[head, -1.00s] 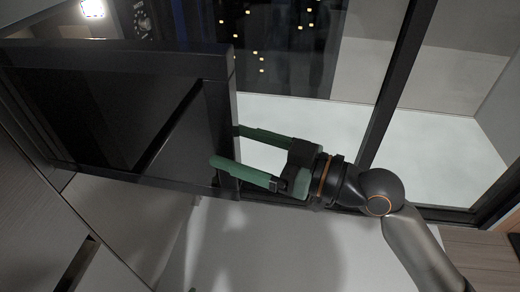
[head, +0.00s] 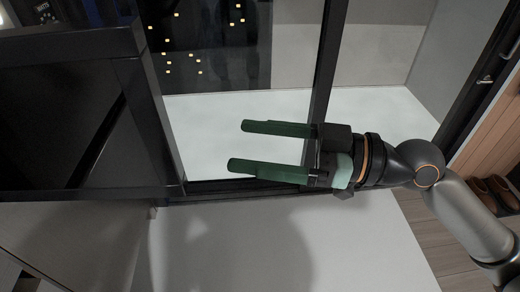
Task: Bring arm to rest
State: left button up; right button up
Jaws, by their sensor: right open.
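My right gripper (head: 238,146) has two green fingers that are spread apart and point left. Nothing is between them. It is in the middle of the head view, to the right of a dark framed panel (head: 152,120), with a clear gap between them. My right arm (head: 465,215) comes in from the lower right. My left gripper is not in the head view.
The dark panel fills the left side. A dark upright frame (head: 328,60) and a low dark rail (head: 225,186) are close to my right gripper. A pale floor (head: 240,240) lies below. Brown shoes (head: 492,192) are on the wood floor at the right edge.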

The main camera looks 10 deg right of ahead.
jog(key=shift+s+d, duration=0.1)
jog(key=shift+d, duration=0.1)
dwell(0.4)
jog(key=w+d+f+m+t+h+p, duration=0.3)
jog(key=w+f+m+h, duration=0.15)
jog(key=f, duration=0.35)
jog(key=w+d+f+m+t+h+p, duration=0.3)
jog(key=f+m, duration=0.2)
jog(key=f, duration=0.4)
jog(key=s+d+f+m+g+h+p, duration=0.1)
jog(key=s+d+f+h+p, duration=0.1)
jog(key=s+f, duration=0.5)
jog(key=s+d+f+m+g+h+p, duration=0.1)
jog(key=s+d+f+g+h, duration=0.1)
jog(key=s+f+h, duration=0.3)
jog(key=s+f, duration=0.3)
jog(key=f, duration=0.4)
jog(key=shift+p, duration=0.4)
